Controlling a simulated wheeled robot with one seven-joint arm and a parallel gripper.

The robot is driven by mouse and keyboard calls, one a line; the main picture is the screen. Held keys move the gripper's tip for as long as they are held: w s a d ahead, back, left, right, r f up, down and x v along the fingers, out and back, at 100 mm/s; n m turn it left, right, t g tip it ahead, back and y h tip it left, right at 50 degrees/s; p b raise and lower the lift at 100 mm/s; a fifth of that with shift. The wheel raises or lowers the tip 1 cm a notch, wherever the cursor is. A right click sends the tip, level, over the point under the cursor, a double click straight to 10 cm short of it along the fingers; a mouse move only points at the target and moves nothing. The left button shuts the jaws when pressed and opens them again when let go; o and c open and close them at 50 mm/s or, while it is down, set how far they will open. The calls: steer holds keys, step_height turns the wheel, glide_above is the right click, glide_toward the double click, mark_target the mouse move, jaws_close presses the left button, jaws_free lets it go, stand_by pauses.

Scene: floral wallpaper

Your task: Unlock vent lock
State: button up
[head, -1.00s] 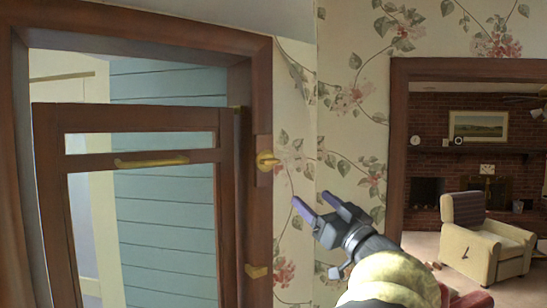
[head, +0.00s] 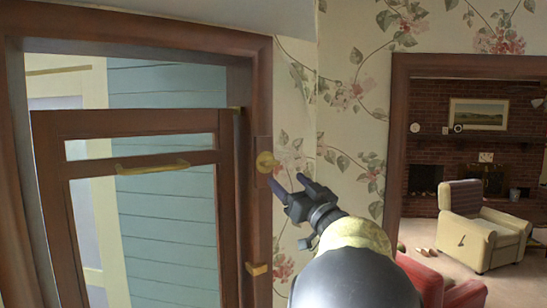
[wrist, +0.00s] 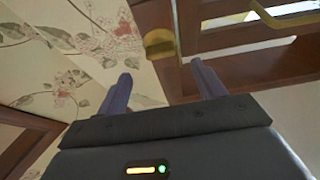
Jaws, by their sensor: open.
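The vent lock is a round brass knob (head: 265,162) on a small brown plate on the right jamb of the brown window frame. In the wrist view the brass lock (wrist: 159,44) shows just beyond and between my fingertips. My gripper (head: 288,181) is open and empty, its two purple-grey fingers pointing up-left with the tips just below and right of the lock. The fingers also show in the wrist view (wrist: 163,72), spread apart. I cannot tell whether a fingertip touches the lock.
The brown vent sash (head: 135,165) with a brass handle (head: 153,168) hangs in the frame at left. A second brass piece (head: 257,269) sits lower on the jamb. Floral wallpaper is at right. A red chair (head: 425,283) and a cream armchair (head: 483,228) stand beyond.

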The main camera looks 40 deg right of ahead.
mark_target(273, 165)
steer(key=p+x, duration=0.3)
steer(key=x, duration=0.4)
steer(key=shift+p, duration=0.35)
steer(key=shift+w+r, duration=0.1)
steer(key=shift+w, duration=0.35)
steer(key=c, duration=1)
